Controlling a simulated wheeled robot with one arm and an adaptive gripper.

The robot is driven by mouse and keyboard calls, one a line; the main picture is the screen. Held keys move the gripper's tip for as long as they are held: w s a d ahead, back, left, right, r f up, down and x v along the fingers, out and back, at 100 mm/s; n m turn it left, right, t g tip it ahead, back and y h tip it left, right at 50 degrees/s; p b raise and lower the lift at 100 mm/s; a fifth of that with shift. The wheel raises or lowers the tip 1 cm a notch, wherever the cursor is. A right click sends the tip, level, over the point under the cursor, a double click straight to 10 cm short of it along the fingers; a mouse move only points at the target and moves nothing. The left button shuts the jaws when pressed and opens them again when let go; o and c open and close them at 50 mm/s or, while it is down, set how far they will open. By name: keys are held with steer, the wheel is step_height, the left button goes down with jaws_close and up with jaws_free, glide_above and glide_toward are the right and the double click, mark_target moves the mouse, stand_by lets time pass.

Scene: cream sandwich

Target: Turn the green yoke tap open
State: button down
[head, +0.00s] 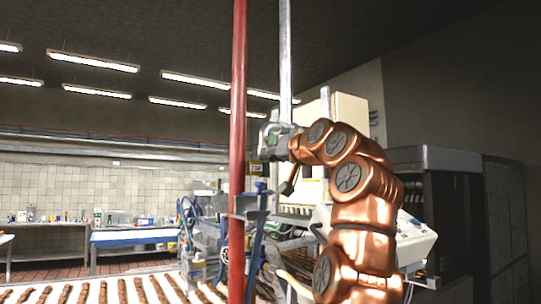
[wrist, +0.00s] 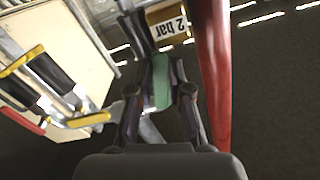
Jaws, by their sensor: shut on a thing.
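The green yoke tap (wrist: 160,82) shows in the wrist view as a green piece between the two dark fingers of my gripper (wrist: 160,95). The fingers stand on either side of it and are shut on it. How far the tap is turned I cannot tell.
A red vertical pipe (head: 238,120) stands close to the left of my gripper in the head view; a pale pipe (head: 285,60) rises behind it. Yellow-edged handles (wrist: 88,120) lie left in the wrist view. A conveyor with brown bars (head: 120,291) runs below.

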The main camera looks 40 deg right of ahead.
steer(key=shift+d+n, duration=0.15)
steer(key=shift+n, duration=0.15)
steer(key=shift+d+f+n+p, duration=0.1)
steer(key=shift+d+n+p, duration=0.35)
steer(key=shift+n, duration=0.95)
steer(key=shift+d, duration=0.15)
steer(key=c, duration=1.1)
jaws_free()
steer(key=shift+s, duration=0.15)
steer(key=s, duration=0.8)
steer(key=s+a, duration=0.1)
steer(key=s, duration=0.2)
steer(key=shift+s, duration=0.4)
